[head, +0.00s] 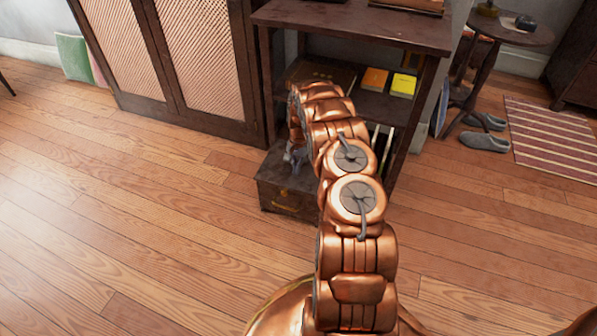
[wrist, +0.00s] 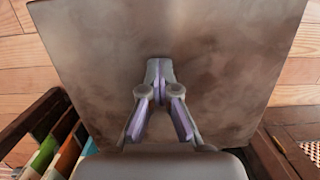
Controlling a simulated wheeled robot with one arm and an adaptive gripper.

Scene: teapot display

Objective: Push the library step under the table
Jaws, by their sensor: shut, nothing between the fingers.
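The library step (head: 280,199) is a dark wooden box with a small brass knob on its front. It stands on the floor at the front of the dark table (head: 355,22), and my arm hides its right part. Its flat brown top (wrist: 230,60) fills much of the wrist view. My gripper (head: 293,158) is low over the step's top, partly hidden by my arm. In the wrist view the gripper (wrist: 158,66) is shut and empty, its tips over the middle of the top. I cannot tell whether they touch it.
Books (wrist: 45,152) stand upright beside the step. An orange book (head: 375,79) and a yellow book (head: 403,85) lie on the table's shelf. A cane-door cabinet (head: 175,60) stands left of the table. Grey slippers (head: 484,142) lie at right. Floor is clear left and in front.

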